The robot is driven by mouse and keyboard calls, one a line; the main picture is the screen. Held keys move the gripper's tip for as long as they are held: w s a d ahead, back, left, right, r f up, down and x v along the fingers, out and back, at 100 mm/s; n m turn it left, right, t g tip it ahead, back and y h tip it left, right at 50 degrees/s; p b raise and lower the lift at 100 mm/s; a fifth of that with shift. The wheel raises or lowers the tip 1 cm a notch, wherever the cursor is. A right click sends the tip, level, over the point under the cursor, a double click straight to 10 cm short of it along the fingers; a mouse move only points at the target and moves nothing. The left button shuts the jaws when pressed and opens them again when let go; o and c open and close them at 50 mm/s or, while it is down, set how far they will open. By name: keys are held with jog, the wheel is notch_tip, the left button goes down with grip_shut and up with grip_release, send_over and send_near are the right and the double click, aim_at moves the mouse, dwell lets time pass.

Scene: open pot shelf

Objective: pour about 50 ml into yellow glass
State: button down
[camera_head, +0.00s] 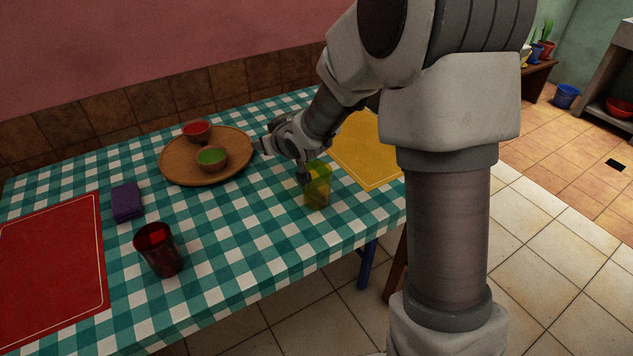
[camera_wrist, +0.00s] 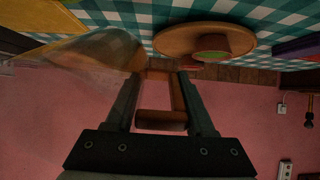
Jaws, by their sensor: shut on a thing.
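The yellow glass (camera_head: 317,188) stands upright on the checked cloth near the table's front right edge. My gripper (camera_head: 303,174) is low beside its rim in the head view; contact cannot be told. In the wrist view my gripper (camera_wrist: 160,98) is shut on a brown handle (camera_wrist: 162,118). A clear, see-through vessel (camera_wrist: 95,55) shows beside the handle, seemingly part of the same jug. The wrist picture is upside down, with the table at the top and the wall below. In the head view the jug is mostly hidden. Its contents and any stream cannot be made out.
A round wooden tray (camera_head: 175,172) holds a red-filled bowl (camera_head: 197,131) and a green-filled bowl (camera_head: 211,158). A dark red glass (camera_head: 158,250), a purple block (camera_head: 127,202) and a red mat (camera_head: 50,265) are left. A yellow mat (camera_head: 372,160) lies behind the yellow glass.

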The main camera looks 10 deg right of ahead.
jog(key=shift+r+t+b, duration=0.2)
jog(key=shift+t+b, duration=0.1)
jog(key=shift+b, duration=0.3)
jog(key=shift+r+b, duration=0.2)
jog(key=shift+b, duration=0.25)
jog(key=t+b, duration=0.1)
jog(key=b, duration=0.2)
jog(key=shift+s+f+y, duration=0.1)
jog(key=shift+f+y, duration=0.05)
jog(key=shift+y, duration=0.15)
jog(key=shift+d+t+b, duration=0.1)
jog(key=shift+t+b, duration=0.2)
jog(key=shift+s+b, duration=0.1)
jog(key=shift+b, duration=0.25)
dwell(0.9)
jog(key=g+p, duration=0.2)
jog(key=p, duration=0.3)
jog(key=f+g+h+p, duration=0.1)
jog(key=p, duration=0.5)
jog(key=shift+f+g, duration=0.25)
jog(key=shift+g, duration=0.15)
